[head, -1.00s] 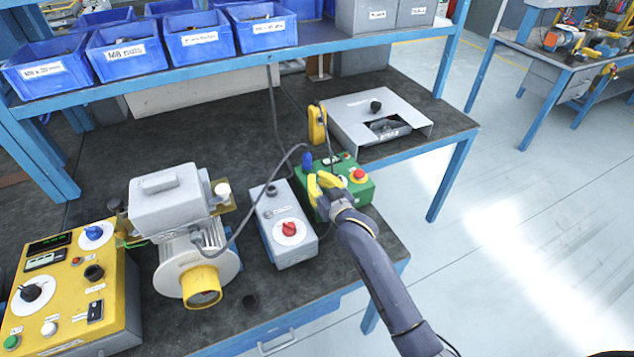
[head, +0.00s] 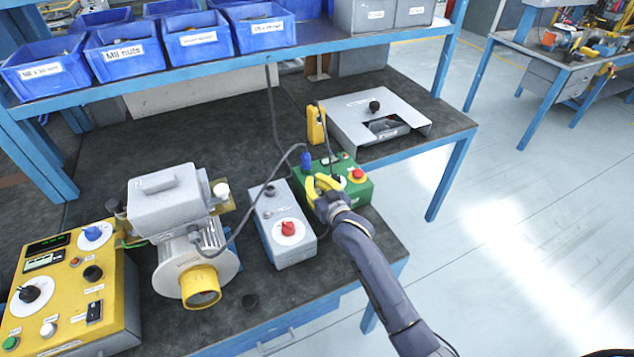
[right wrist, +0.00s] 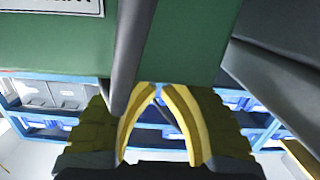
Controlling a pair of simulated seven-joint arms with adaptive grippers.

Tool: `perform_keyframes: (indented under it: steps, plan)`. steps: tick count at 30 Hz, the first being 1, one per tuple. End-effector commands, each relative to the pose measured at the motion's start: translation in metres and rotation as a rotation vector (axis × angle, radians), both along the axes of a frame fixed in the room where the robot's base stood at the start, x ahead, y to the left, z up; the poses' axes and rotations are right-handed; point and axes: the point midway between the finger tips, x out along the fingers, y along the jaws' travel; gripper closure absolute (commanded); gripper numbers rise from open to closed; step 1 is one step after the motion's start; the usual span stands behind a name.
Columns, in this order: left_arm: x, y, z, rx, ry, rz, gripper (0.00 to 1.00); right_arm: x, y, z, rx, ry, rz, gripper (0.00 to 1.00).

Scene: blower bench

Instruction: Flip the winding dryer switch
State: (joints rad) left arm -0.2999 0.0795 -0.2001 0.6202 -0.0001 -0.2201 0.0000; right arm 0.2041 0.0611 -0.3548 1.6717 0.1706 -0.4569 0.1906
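No readable label marks the winding dryer switch, so I cannot tell which control it is. My right gripper (head: 316,186) is over the left part of a green control box (head: 362,190) with a red mushroom button (head: 357,175). In the right wrist view its yellow fingers (right wrist: 160,88) come together at the tips, with nothing seen between them. A green face (right wrist: 185,40) lies just beyond the tips, and a grey bar or cable (right wrist: 132,50) passes beside the left finger. The gripper hides part of the box's top. My left gripper is out of view.
A grey box with a red knob (head: 288,228) stands left of the green box. Further left are a motor (head: 165,200) and a yellow control panel (head: 120,300). A grey cover with a black knob (head: 375,106) sits behind, near a yellow upright device (head: 316,125). Cables hang nearby.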

Motion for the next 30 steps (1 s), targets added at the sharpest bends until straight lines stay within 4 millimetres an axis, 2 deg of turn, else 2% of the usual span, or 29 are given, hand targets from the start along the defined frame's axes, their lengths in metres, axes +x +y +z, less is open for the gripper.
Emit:
perform_keyframes:
  steps: [5, 11, 12, 21, 30]
  plan:
    - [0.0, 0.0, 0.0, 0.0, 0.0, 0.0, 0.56, 0.002, 0.002, 0.012, 0.0, -0.003, 0.002, 1.0]
    - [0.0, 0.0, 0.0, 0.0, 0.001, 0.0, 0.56, 0.005, 0.009, 0.045, 0.001, -0.005, 0.01, 1.0]
    - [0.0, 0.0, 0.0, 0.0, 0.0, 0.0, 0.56, -0.004, 0.005, 0.043, 0.0, 0.0, 0.009, 1.0]
    - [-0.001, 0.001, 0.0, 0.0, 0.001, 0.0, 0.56, -0.05, -0.012, 0.062, 0.0, -0.001, 0.009, 1.0]
    - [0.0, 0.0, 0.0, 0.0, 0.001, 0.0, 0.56, -0.077, -0.022, 0.073, 0.001, 0.0, 0.009, 1.0]
